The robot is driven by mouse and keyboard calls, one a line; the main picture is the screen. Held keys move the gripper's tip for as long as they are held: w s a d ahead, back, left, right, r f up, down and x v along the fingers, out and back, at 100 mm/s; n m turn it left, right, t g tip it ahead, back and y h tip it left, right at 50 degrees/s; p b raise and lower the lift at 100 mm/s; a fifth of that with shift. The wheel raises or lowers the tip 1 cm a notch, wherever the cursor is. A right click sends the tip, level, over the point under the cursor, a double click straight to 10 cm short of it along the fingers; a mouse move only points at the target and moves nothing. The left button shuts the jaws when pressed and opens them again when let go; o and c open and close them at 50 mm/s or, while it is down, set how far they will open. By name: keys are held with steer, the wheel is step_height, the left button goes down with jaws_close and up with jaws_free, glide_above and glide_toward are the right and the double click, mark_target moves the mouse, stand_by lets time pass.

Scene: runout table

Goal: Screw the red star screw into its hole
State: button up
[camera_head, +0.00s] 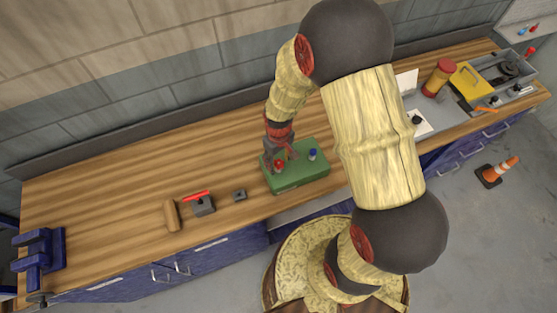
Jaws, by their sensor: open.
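A green block (300,179) lies on the wooden bench near its front edge. A small red screw (279,165) stands on its top toward the left, and its star shape is too small to make out. A blue screw (312,154) stands to the right of it. My gripper (282,158) points down over the left part of the block, right at the red screw. It is open. Whether its fingers touch the screw cannot be told. The hole is not visible.
Left of the block on the bench (110,205) lie a small grey part (239,195), a grey block with a red handle (204,206) and a wooden cylinder (171,215). A blue vise (38,255) is at far left. A red-yellow canister (438,77) and yellow toolbox (467,80) stand right.

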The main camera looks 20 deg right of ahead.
steer(key=n, duration=0.3)
steer(key=shift+n, duration=0.4)
steer(key=n, duration=0.3)
steer(key=shift+n+b, duration=0.3)
steer(key=shift+n, duration=0.1)
steer(key=n, duration=1.5)
steer(key=shift+b, duration=0.4)
steer(key=n, duration=0.7)
steer(key=shift+c, duration=1.3)
